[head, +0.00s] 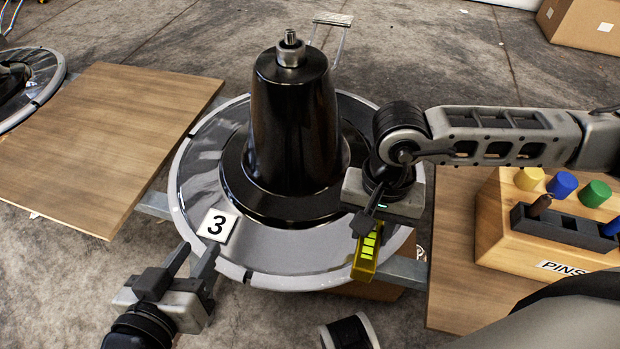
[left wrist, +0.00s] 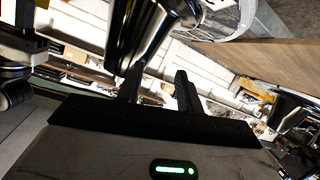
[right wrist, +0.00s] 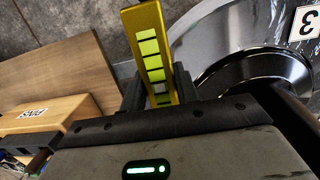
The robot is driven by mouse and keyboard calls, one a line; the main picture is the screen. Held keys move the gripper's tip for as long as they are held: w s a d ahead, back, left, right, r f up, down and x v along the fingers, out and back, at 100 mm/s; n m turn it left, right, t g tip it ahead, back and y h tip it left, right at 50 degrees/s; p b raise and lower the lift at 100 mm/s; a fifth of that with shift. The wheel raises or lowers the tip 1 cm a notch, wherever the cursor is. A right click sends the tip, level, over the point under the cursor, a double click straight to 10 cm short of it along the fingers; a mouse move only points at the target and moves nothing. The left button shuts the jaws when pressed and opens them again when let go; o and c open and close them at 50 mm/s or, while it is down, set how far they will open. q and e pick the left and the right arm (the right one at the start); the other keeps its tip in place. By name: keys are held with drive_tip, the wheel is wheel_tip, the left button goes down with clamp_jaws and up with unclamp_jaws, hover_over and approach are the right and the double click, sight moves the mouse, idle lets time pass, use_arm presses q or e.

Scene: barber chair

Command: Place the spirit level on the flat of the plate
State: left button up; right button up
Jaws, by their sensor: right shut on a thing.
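The yellow spirit level (head: 366,251) with bright green-yellow vials is held in my right gripper (head: 368,222), over the right front rim of the plate. It also shows between the fingers in the right wrist view (right wrist: 152,52). Whether it touches the plate cannot be told. The round grey plate (head: 290,262) has a black column (head: 292,115) with a metal stud rising from its middle. A white card with "3" (head: 217,225) lies on the plate's front left. My left gripper (head: 196,258) is open and empty by the front left rim.
A wooden board (head: 100,140) lies left of the plate. Another board (head: 453,250) at right carries a wooden pin block (head: 490,225) with coloured pegs. A black and white ring-shaped thing (head: 350,332) is at the bottom.

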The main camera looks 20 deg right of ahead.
drive_tip(key=w+f+b, duration=0.1)
drive_tip(key=w+f, duration=0.2)
drive_tip(key=w, duration=0.1)
drive_tip(key=w+d+f+b, duration=0.1)
drive_tip(key=w+f+b, duration=0.1)
drive_tip(key=w+f, duration=0.1)
drive_tip(key=w+f+b, duration=0.1)
drive_tip(key=w+f, duration=0.2)
drive_tip(key=w, duration=0.3)
drive_tip(key=shift+d+f, duration=0.25)
drive_tip(key=shift+d, duration=0.15)
drive_tip(key=f+b, duration=0.1)
drive_tip(key=f, duration=0.2)
drive_tip(key=shift+w+f, duration=0.1)
drive_tip(key=shift+w, duration=0.1)
drive_tip(key=shift+f+b, duration=0.15)
drive_tip(key=shift+b, duration=0.15)
use_arm(q)
drive_tip(key=r, duration=0.1)
drive_tip(key=d+n+t+h, duration=0.1)
drive_tip(key=r+h, duration=0.1)
drive_tip(key=shift+w+d+r+n+t, duration=0.25)
drive_tip(key=shift+d+r+n+t, duration=0.05)
drive_tip(key=shift+t, duration=0.1)
use_arm(e)
drive_tip(key=o, duration=1.1)
